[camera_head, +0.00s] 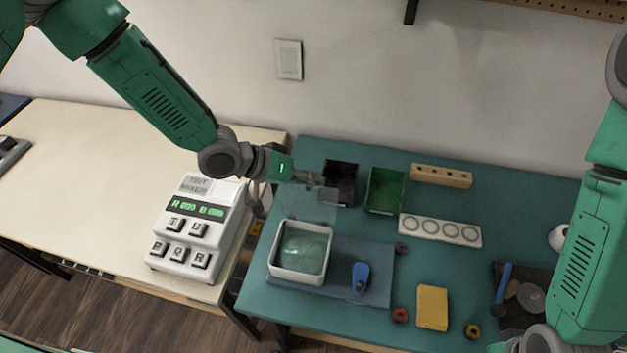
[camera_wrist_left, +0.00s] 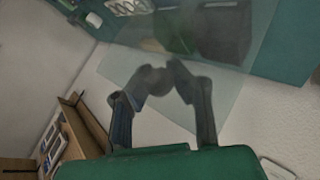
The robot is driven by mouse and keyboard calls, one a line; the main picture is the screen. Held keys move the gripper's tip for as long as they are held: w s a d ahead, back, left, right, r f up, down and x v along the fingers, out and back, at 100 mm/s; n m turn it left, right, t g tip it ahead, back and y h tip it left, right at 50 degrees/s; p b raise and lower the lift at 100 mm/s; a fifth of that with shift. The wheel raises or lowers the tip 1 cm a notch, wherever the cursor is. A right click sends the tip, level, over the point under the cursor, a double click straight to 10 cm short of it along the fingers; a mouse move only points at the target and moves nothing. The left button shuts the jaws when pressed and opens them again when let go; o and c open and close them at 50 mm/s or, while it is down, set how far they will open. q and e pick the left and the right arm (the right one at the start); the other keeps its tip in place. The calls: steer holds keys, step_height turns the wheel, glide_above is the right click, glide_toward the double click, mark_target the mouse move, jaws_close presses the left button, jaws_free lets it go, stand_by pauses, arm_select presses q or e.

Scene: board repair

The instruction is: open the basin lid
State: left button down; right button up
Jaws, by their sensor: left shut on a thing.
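The white basin (camera_head: 273,262) stands on a blue-grey mat at the left of the teal table, with greenish contents inside its rim. The clear basin lid (camera_head: 305,208) shows faintly as a see-through pane beyond the basin's far rim. My left gripper (camera_head: 326,191) is shut on the lid, above and behind the basin. In the left wrist view, the fingers (camera_wrist_left: 167,76) meet at the pane (camera_wrist_left: 232,50). Whether the lid still touches the basin rim is hard to tell. My right arm is at the right, its gripper out of the picture.
A black bin (camera_head: 341,183) and a green bin (camera_head: 384,190) stand close to the left gripper. A blue tool (camera_head: 360,277) lies beside the basin, and a yellow sponge (camera_head: 432,307) lies farther right.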

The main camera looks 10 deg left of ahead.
arm_select(q)
steer(key=shift+w+a+f, duration=0.15)
steer(key=shift+w, duration=0.25)
steer(key=shift+w+a+f, duration=0.1)
steer(key=shift+w, duration=0.25)
arm_select(e)
steer(key=shift+w, duration=0.25)
arm_select(q)
steer(key=shift+f, duration=0.1)
steer(key=c, duration=1.3)
jaws_free()
steer(key=shift+c, duration=0.2)
arm_select(e)
steer(key=shift+w+a, duration=0.1)
steer(key=shift+a, duration=0.05)
arm_select(q)
steer(key=shift+s, duration=0.15)
steer(key=v, duration=1.2)
arm_select(e)
steer(key=shift+a+r, duration=0.1)
